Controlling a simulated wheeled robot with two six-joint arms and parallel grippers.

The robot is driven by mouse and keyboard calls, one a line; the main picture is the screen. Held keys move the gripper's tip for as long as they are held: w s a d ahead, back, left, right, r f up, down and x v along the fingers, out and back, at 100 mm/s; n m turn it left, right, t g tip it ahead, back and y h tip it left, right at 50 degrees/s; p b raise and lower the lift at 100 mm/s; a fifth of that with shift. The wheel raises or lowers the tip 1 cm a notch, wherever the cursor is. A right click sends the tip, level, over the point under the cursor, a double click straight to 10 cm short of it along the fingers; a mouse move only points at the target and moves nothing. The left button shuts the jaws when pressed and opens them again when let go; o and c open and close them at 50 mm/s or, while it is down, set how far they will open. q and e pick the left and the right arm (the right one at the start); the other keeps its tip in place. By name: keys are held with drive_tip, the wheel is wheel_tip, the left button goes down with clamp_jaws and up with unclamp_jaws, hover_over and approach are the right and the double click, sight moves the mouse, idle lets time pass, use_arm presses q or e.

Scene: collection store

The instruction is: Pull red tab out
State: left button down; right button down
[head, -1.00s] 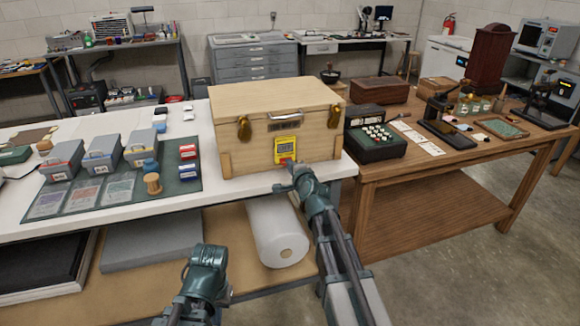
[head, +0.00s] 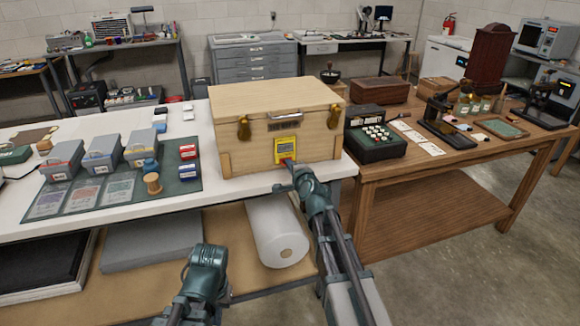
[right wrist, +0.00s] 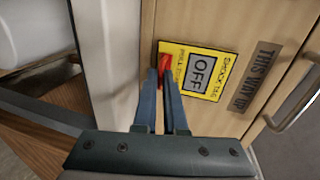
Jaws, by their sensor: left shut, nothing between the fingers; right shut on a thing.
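A yellow shock tag (head: 287,147) is on the front of a pale wooden case (head: 262,162). In the right wrist view the tag (right wrist: 200,72) has a grey window reading OFF. A red tab (right wrist: 163,57) shows at the tag's edge, partly hidden by the fingers. My right gripper (right wrist: 160,74) is shut on this red tab, at the tag. In the head view my right gripper (head: 289,166) reaches the tag's lower edge from below. My left gripper (head: 208,256) is shut and empty, low in front of the bench, away from the case.
The case stands on a white bench (head: 120,214) with grey boxes (head: 64,160) on a dark mat at left. A wooden table (head: 440,166) with a dark keyed machine (head: 376,142) is close at right. A white roll (head: 278,232) lies on the shelf below.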

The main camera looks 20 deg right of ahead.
drive_tip(key=shift+s, duration=0.1)
drive_tip(key=shift+s+f, duration=0.1)
drive_tip(key=shift+s, duration=1.15)
drive_tip(key=c, duration=1)
unclamp_jaws()
drive_tip(key=shift+s, duration=0.1)
